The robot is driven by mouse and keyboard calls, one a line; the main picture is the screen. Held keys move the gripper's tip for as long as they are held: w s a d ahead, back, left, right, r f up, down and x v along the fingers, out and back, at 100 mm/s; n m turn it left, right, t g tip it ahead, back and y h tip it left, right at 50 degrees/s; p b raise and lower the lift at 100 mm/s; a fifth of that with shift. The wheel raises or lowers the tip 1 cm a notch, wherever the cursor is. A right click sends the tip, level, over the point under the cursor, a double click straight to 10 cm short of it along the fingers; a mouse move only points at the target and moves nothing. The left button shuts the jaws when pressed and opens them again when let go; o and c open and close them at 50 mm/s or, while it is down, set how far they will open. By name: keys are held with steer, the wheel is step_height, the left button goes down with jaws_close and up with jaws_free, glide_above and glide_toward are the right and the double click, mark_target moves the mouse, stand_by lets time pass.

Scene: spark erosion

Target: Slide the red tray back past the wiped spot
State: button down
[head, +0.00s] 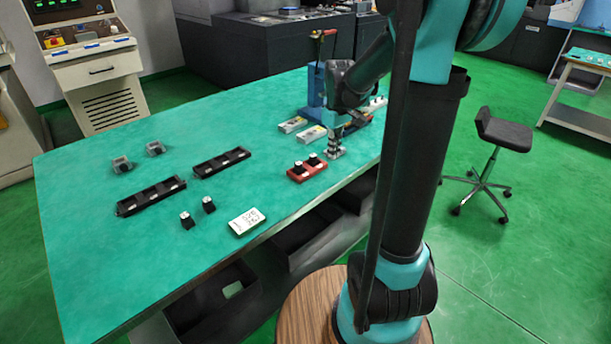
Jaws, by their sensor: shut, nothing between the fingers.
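The red tray (311,173) lies on the green table top near its front edge, right of the middle. Two small dark pieces with pale parts stand in it. My gripper (336,153) is shut and empty, pointing down just right of the tray, low over the table. I cannot tell whether it touches the tray's right end. No wiped spot can be told apart on the table top.
Two black trays (151,197) (221,163) lie to the left. Two small dark blocks (187,220) (209,205) and a white card (246,221) lie near the front edge. A blue press (316,88) and pale boxes (292,125) stand behind the red tray.

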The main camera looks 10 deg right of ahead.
mark_target(329, 181)
steer(key=f, duration=1)
steer(key=shift+w+a, duration=0.25)
steer(key=shift+a, duration=0.15)
steer(key=shift+w+a, duration=0.75)
steer(key=shift+w, duration=0.2)
steer(key=shift+w+a, duration=0.45)
steer(key=shift+w, duration=0.15)
steer(key=shift+r, duration=0.1)
steer(key=w+a, duration=0.5)
steer(key=w, duration=0.2)
steer(key=w+a, duration=0.5)
steer(key=w, duration=0.2)
steer(key=w+a, duration=0.5)
steer(key=w, duration=0.2)
steer(key=shift+a, duration=0.3)
steer(key=shift+s+d, duration=0.15)
